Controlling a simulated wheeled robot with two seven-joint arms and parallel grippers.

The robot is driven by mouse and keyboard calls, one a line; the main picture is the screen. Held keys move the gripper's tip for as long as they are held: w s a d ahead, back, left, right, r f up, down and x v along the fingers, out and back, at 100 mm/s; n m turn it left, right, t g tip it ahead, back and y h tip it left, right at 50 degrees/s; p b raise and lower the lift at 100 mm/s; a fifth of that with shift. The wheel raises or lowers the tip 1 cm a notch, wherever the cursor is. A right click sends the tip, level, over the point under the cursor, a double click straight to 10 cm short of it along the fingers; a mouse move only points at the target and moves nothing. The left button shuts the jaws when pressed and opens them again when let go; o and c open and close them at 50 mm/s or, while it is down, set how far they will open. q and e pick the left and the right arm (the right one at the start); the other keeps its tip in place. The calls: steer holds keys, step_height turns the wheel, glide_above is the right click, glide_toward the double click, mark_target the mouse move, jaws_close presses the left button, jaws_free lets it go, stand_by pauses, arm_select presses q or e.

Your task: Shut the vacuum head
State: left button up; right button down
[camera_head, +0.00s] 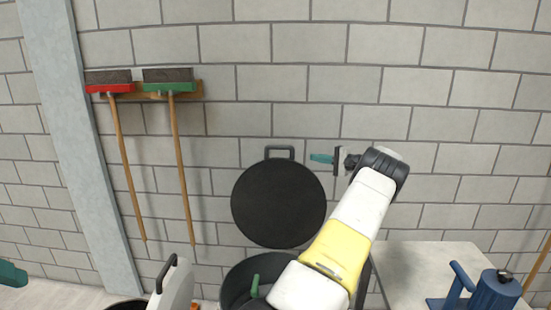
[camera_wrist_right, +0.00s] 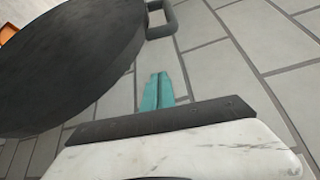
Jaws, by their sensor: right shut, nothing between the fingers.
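The vacuum head (camera_head: 279,204) is a round black lid with a loop handle (camera_head: 279,150) on its top edge. It stands raised, nearly upright, in front of the block wall. Below it is the dark open drum (camera_head: 238,278), partly hidden by my right arm. My right gripper (camera_head: 318,158) is to the right of the lid's handle, its teal fingers pointing left. In the right wrist view the lid (camera_wrist_right: 70,60) fills the upper left and its handle (camera_wrist_right: 163,18) is at the top. The shut, empty fingers (camera_wrist_right: 157,92) are apart from both.
Two brooms, red (camera_head: 109,88) and green (camera_head: 170,87), hang on the wall. A white body with a black handle (camera_head: 168,272) stands left of the drum. A pale table (camera_head: 410,265) with a blue object (camera_head: 492,292) is at right. An unclear green thing (camera_head: 12,275) shows at the left edge.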

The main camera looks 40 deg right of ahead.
steer(key=shift+w+a, duration=1.2)
steer(key=shift+a, duration=0.2)
steer(key=shift+w+a, duration=1.15)
steer(key=shift+a, duration=0.25)
